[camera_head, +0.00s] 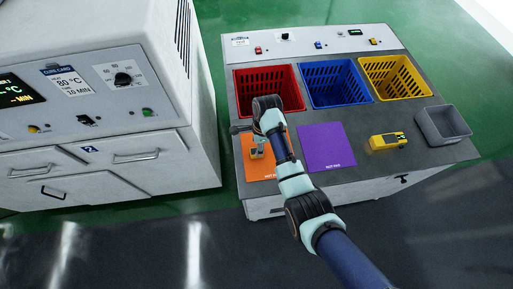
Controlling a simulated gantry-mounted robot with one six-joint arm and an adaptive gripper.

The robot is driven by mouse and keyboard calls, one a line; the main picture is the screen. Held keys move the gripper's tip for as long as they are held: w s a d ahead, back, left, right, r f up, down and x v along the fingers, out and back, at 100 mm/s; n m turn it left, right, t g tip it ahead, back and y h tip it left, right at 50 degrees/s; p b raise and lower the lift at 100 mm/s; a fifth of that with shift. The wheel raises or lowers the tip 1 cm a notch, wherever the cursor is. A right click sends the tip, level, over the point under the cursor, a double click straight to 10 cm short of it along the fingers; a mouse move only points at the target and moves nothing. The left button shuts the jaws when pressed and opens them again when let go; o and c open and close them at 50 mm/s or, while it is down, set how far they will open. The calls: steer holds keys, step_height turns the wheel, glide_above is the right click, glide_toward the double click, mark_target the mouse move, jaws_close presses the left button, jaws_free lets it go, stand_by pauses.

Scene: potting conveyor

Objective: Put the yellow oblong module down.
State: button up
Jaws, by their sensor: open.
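A yellow oblong module (386,142) with a dark marking on its top lies on the grey bench. It is right of the purple mat (326,147) and left of the grey bin. My gripper (257,153) is far to the left of it, over the orange mat (246,168), and is open. The gripper is small in this view and partly hidden by my wrist, so I cannot make out its fingertips clearly. I cannot tell whether anything small lies between or under the fingers.
Red (283,77), blue (336,83) and yellow (395,77) baskets line the back of the bench. A grey bin (443,124) stands at the right edge. A white cabinet (100,110) with a control panel stands to the left. My arm crosses the bench's front edge.

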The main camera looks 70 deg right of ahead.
step_height(320, 180, up, 8)
steer(key=p, duration=0.1)
steer(key=shift+s+d+r, duration=0.15)
steer(key=shift+s+d, duration=0.1)
steer(key=shift+s, duration=0.15)
steer(key=w+a+r+n+t+h, duration=0.1)
steer(key=w+a+r+n+t, duration=0.25)
steer(key=w+a+n, duration=0.55)
steer(key=w+a+r+n+t+h, duration=0.2)
steer(key=w+a+r+n, duration=0.3)
steer(key=a, duration=0.7)
steer(key=s+a+r+n+t+y, duration=0.1)
steer(key=s+a+r+n+t, duration=0.1)
steer(key=a+r+n, duration=0.4)
steer(key=s+a+r+n+t+y, duration=0.1)
steer(key=a+r+n+t, duration=0.3)
steer(key=a+n, duration=0.6)
steer(key=s+a+r, duration=0.1)
steer(key=a+r, duration=0.1)
steer(key=a, duration=0.1)
steer(key=shift+a+r, duration=0.15)
steer(key=shift+a, duration=0.2)
steer(key=shift+s, duration=0.1)
